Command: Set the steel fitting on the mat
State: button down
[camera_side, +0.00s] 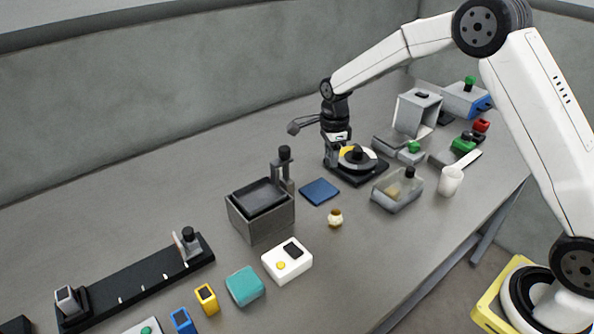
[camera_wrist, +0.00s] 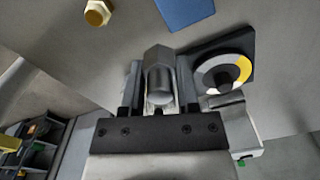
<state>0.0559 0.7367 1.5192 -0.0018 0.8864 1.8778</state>
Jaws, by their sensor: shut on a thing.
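The steel fitting (camera_wrist: 158,62), a grey piece with a hexagonal end, is between the two fingers of my gripper (camera_wrist: 158,86) in the wrist view. My gripper is shut on it. In the side view my gripper (camera_side: 332,160) points down beside the reel device, and the fitting is too small to make out. The blue mat (camera_side: 319,192) lies flat on the table, in front of and left of my gripper, with nothing on it. It also shows at the top of the wrist view (camera_wrist: 186,10).
The black reel device (camera_side: 372,175) with a yellow and white disc is close right of my gripper. A brass fitting (camera_side: 335,219) stands in front of the mat. A grey open box (camera_side: 262,222) is left of the mat, and a clear bin (camera_side: 397,196) is right.

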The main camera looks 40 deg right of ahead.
jog(key=s+r+m, duration=0.1)
jog(key=s+r, duration=0.1)
jog(key=s, duration=0.8)
jog(key=shift+a+m, duration=0.25)
jog(key=shift+m, duration=0.15)
jog(key=shift+f, duration=0.1)
jog(key=w+f, duration=0.1)
jog(key=w, duration=0.2)
jog(key=w+f, duration=0.1)
jog(key=w, duration=0.2)
jog(key=w+f, duration=0.2)
jog(key=w, duration=0.1)
jog(key=shift+d+f, duration=0.1)
jog(key=shift+d, duration=0.1)
send_over(320, 190)
jog(key=s, duration=0.1)
notch_tip(320, 190, down, 4)
jog(key=shift+f, duration=0.1)
jog(key=shift+w+f, duration=0.35)
jog(key=shift+f, duration=0.1)
jog(key=shift+w+f, duration=0.25)
jog(key=shift+f, duration=1.55)
